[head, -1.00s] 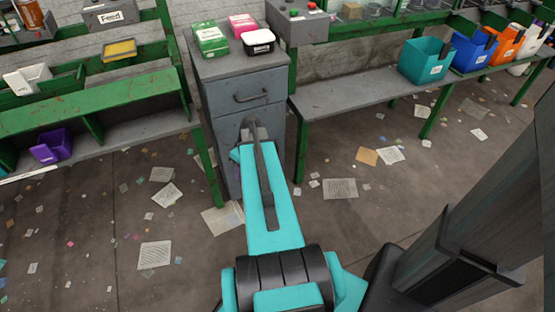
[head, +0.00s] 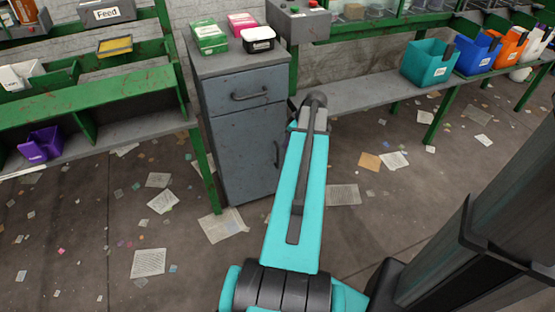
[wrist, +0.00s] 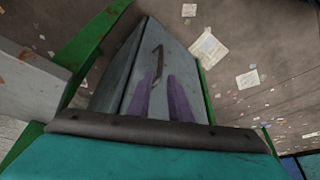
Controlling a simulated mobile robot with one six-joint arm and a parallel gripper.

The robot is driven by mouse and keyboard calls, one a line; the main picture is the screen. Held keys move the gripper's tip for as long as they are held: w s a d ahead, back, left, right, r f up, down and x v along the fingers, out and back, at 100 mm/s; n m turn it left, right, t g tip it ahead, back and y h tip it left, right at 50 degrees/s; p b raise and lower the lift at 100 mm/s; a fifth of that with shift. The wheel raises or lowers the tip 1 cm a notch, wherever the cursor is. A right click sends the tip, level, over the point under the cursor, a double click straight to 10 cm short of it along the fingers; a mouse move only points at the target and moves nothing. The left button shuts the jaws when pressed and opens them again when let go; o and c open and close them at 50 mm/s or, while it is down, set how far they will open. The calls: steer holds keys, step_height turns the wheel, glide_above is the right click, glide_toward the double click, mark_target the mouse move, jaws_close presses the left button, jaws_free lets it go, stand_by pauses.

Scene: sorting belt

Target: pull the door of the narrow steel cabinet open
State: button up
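The narrow grey steel cabinet (head: 235,150) stands in the middle of the head view, with a drawer above and a door (head: 240,165) below. The door looks shut, and its dark upright handle (head: 277,153) is near its right edge. The handle also shows in the wrist view (wrist: 157,62). In the head view my arm is right of the cabinet and hides the gripper.
The drawer handle (head: 250,94) is above the door. Boxes (head: 209,38) sit on the cabinet top. A green-legged bench (head: 100,110) stands close on the left, another shelf (head: 365,90) on the right. The floor in front is clear apart from scattered papers (head: 222,224).

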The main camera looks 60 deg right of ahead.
steer(key=shift+f, duration=0.1)
steer(key=b, duration=0.3)
glide_above(277, 167)
steer(key=f, duration=1.2)
steer(key=shift+d+f, duration=0.3)
steer(key=shift+d, duration=0.1)
steer(key=shift+c, duration=0.5)
jaws_close()
steer(key=shift+w+a, duration=0.1)
steer(key=shift+a, duration=0.1)
